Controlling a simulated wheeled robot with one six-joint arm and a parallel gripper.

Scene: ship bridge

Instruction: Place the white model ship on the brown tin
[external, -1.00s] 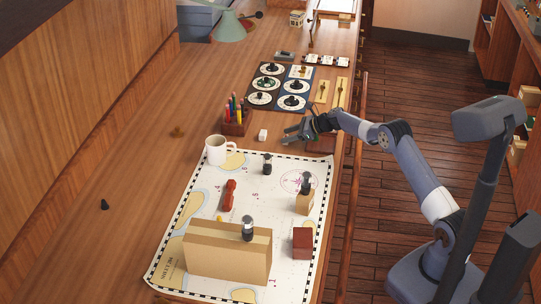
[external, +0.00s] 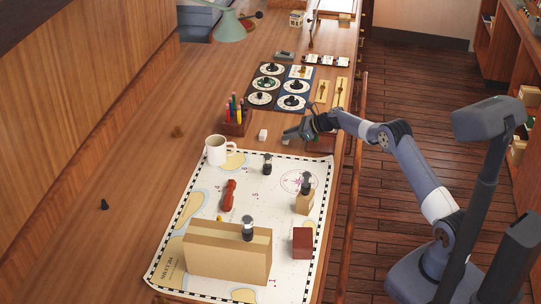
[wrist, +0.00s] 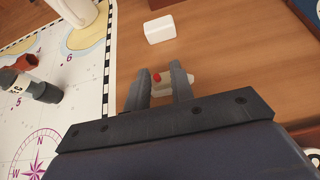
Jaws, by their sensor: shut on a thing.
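My gripper (wrist: 158,88) is shut on a small white thing with a red spot, which looks like the white model ship (wrist: 188,80). It shows between and beside the fingertips in the wrist view; the rest is hidden by the fingers. In the external view my gripper (external: 292,134) is low over the wooden table, just beyond the chart's far edge, and the ship cannot be made out there. A reddish-brown box (external: 302,242) stands on the chart's right side; I cannot tell for sure whether it is the brown tin.
A white block (wrist: 160,28) lies close to my gripper. A white mug (external: 216,151) and a pencil holder (external: 235,127) stand to the left. A large tan box (external: 228,258), a red object (external: 229,195) and several small dark-topped pieces occupy the chart (external: 275,212).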

